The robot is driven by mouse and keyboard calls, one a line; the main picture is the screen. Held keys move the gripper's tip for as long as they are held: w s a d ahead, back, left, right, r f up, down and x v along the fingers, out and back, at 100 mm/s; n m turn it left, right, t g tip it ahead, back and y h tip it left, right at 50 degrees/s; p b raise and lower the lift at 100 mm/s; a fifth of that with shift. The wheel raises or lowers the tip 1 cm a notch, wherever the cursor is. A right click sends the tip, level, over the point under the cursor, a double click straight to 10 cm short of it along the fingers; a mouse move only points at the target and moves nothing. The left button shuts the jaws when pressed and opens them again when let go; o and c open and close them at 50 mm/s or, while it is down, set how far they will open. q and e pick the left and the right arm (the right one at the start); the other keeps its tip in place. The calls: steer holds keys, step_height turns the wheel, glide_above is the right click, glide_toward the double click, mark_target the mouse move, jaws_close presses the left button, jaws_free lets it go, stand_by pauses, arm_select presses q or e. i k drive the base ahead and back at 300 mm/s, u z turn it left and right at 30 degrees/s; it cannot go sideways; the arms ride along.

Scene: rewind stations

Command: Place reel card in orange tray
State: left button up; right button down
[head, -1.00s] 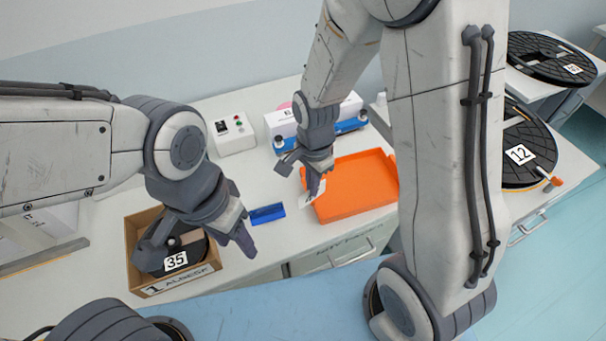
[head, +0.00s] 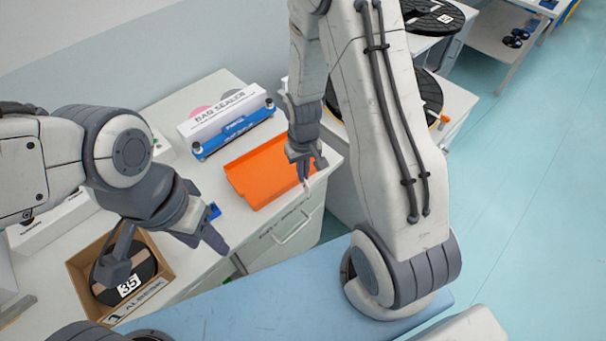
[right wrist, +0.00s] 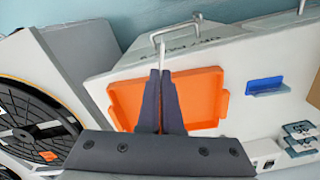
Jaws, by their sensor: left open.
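The orange tray (head: 243,186) lies on the worktop near its front right corner; its visible inside is empty. It also shows in the right wrist view (right wrist: 200,98). My right gripper (head: 306,178) is at the tray's front right corner, near the counter's edge. It is shut on the reel card (head: 307,186), a thin pale sliver seen nearly edge-on below the fingertips. My left gripper (head: 167,254) is open above the cardboard box, holding nothing visible.
The cardboard box (head: 154,303) holds a black reel marked 35 (head: 140,270). A bag sealer (head: 228,118) stands behind the tray. A drawer handle (head: 295,230) juts from the counter front. Black reels (head: 432,95) stand on the right.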

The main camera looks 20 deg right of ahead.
mark_target(275, 169)
steer(key=z, duration=0.8)
steer(key=k, duration=1.05)
steer(key=z, duration=0.95)
steer(key=i, duration=0.5)
steer(key=u, duration=0.6)
steer(key=i, duration=0.9)
steer(key=u, duration=1.2)
steer(key=i, duration=0.4)
steer(key=u, duration=0.25)
